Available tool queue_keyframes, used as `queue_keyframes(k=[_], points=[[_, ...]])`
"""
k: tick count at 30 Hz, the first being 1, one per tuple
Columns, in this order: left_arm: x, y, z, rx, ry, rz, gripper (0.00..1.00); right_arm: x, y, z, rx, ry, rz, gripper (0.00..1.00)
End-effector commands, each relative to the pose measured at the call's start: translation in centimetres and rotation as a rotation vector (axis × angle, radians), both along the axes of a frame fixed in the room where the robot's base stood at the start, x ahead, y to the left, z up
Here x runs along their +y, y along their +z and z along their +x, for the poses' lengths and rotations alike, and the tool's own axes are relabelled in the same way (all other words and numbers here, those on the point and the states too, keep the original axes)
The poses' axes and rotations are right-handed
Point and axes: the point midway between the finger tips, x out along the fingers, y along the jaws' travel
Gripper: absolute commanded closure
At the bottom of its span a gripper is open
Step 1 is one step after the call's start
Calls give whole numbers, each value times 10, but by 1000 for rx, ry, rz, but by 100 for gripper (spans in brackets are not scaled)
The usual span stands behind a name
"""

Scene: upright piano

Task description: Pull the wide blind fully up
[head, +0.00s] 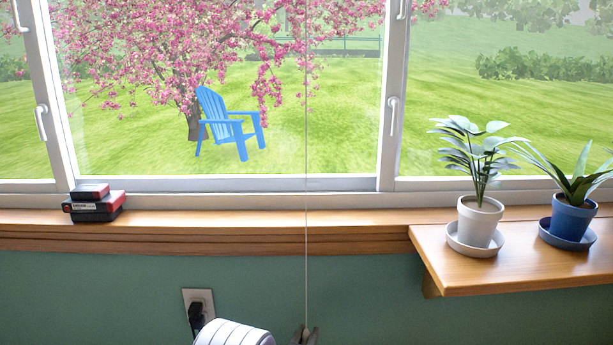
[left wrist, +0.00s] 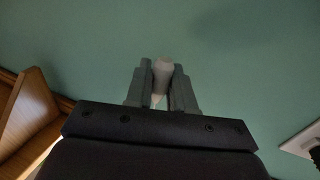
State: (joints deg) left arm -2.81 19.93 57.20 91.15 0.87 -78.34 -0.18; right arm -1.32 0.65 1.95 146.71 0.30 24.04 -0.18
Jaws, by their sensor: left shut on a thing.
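A thin pale cord (head: 306,230) hangs straight down in front of the window and sill in the head view. My left gripper (head: 304,335) is at the bottom edge of the head view, at the cord's lower visible end. In the left wrist view the left gripper (left wrist: 161,85) is shut on a pale cord knob (left wrist: 162,70), which sits between its two fingers. The blind itself does not show; the window panes in view are uncovered. My right gripper is in neither view.
A wooden sill (head: 200,230) runs under the window, with small stacked boxes (head: 94,204) at left. A wooden shelf (head: 510,265) at right holds a white pot (head: 480,222) and a blue pot (head: 571,218) with plants. A wall outlet (head: 199,302) is below the sill.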

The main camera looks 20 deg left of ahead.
Motion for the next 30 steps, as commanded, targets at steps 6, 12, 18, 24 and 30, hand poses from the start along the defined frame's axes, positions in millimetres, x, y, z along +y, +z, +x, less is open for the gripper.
queue_keyframes(k=[6, 12, 18, 24, 30], points=[[0, 1, -1, 8, 0, 0, 61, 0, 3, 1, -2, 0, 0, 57], [0, 2, 0, 4, 0, 0, 43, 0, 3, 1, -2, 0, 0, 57], [0, 4, -5, 3, 0, 0, 43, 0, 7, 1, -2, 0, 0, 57], [1, 5, -33, 5, 1, 0, 43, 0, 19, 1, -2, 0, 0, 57], [2, 4, -49, 2, 1, 0, 43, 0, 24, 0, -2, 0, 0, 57]])
